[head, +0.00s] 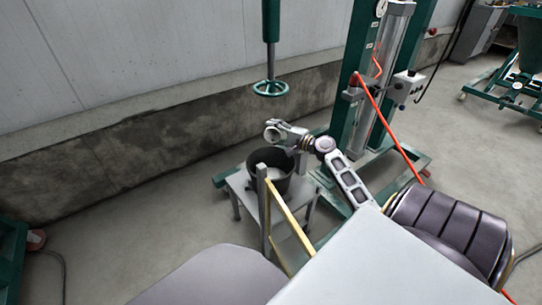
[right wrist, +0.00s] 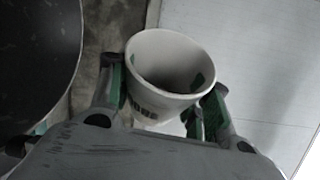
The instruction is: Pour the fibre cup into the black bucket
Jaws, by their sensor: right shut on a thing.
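The white fibre cup (right wrist: 168,68) is held between the two green-padded fingers of my right gripper (head: 287,134) in the right wrist view. Its round mouth faces that camera and its inside looks grey; I cannot make out the contents. In the head view the cup (head: 272,134) is small, at the gripper's end, above the far rim side of the black bucket (head: 256,160). The bucket stands upright with something pale inside. Part of it also fills the left of the right wrist view (right wrist: 35,60), apart from the cup. My left gripper is out of view.
The bucket stands on a small light table (head: 238,184). A grey post with a yellow bar (head: 291,222) rises in front. A green handwheel (head: 270,88) hangs above, and a green column machine (head: 350,110) with an orange hose stands right. Open floor lies left.

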